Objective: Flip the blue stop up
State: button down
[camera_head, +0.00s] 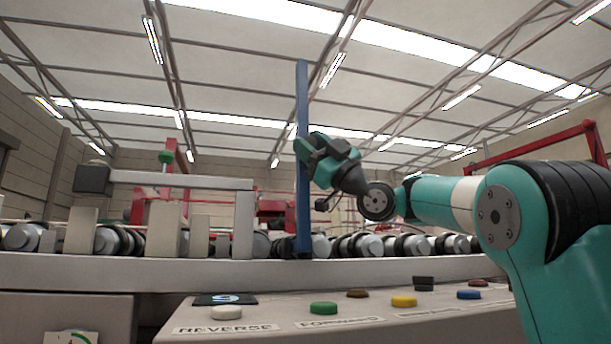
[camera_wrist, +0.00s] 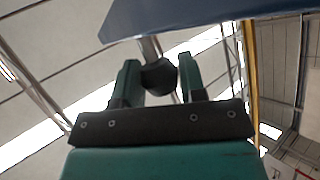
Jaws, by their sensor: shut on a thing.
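The blue stop (camera_head: 303,90) is a long, narrow bar standing upright at the roller line in the head view, its lower end by the rail. My gripper (camera_head: 308,150) is at its upper-middle part, reaching in from the right. In the wrist view the wide blue underside or face of the stop (camera_wrist: 210,14) crosses the top. My gripper (camera_wrist: 158,68) has its two green fingers on either side of a dark round knob (camera_wrist: 158,78) on a short grey stem leading toward the stop. The gripper is shut on this knob. The fingertips' contact is partly hidden in the head view.
A row of rollers (camera_head: 376,245) runs behind a pale rail (camera_head: 400,268). A sloped control panel (camera_head: 270,340) with several coloured buttons lies in front. A grey bracket arm (camera_head: 180,181) with a dark box stands left of the stop. Open space surrounds the stop's upper part.

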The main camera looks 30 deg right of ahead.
jog(key=shift+s+a+f+n+y+b, duration=0.2)
jog(key=shift+s+f+n+y+b, duration=0.3)
jog(key=shift+f+n+b, duration=0.1)
jog(key=s+b, duration=0.1)
jog(key=s+f+b, duration=0.1)
jog(key=b, duration=0.1)
jog(key=shift+a, duration=0.35)
jog(key=c, duration=0.7)
grip_release()
jog(key=shift+s, duration=0.1)
jog(key=shift+d, duration=0.1)
jog(key=b+v, duration=0.6)
jog(key=v, duration=0.6)
jog(key=shift+r, duration=0.15)
